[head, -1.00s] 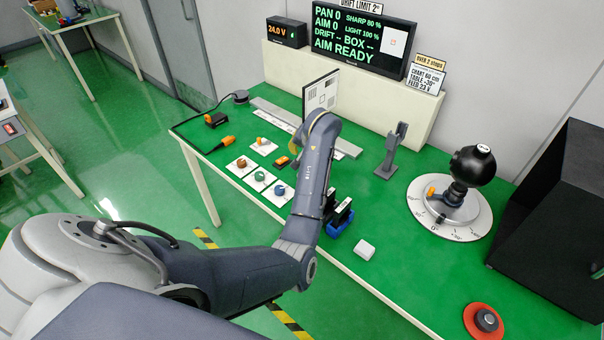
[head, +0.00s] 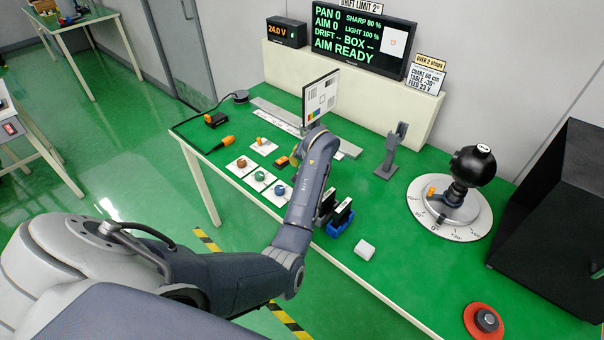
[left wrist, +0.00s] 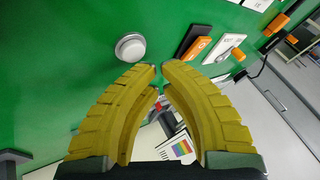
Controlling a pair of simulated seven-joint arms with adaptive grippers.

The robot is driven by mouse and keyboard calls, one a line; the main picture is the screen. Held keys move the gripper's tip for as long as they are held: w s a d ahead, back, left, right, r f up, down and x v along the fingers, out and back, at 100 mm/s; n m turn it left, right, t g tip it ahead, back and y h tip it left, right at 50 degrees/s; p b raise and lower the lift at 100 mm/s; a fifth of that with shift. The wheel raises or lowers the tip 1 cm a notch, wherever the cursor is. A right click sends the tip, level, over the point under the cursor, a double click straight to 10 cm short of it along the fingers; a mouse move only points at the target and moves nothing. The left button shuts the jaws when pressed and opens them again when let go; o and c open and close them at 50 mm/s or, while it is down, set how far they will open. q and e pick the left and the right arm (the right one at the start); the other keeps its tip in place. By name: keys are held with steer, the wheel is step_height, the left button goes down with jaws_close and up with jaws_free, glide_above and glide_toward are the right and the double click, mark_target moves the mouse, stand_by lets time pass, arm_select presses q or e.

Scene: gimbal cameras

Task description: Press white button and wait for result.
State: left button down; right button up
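The white button (left wrist: 130,46) is a round white cap in a grey ring on the green table, in the left wrist view. In the head view my left arm hides it. My left gripper (left wrist: 159,66) has yellow ribbed fingers with their tips drawn together, nothing between them. In the wrist picture the tips are just below and right of the button, apart from it. The head view hides these fingers behind the arm. The display (head: 358,40) reads PAN 0, AIM 0, DRIFT --, BOX --, AIM READY. My right gripper is not in view.
A test chart (head: 320,97) stands behind my left arm. An orange-and-black part (head: 282,161) and knobs on white cards (head: 242,166) lie left of it.

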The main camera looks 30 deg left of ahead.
arm_select(q)
steer(key=shift+f, duration=0.15)
stand_by(1.3)
steer(key=shift+f, duration=0.25)
steer(key=shift+f, duration=0.45)
stand_by(0.9)
steer(key=shift+r, duration=0.85)
steer(key=shift+r, duration=2.5)
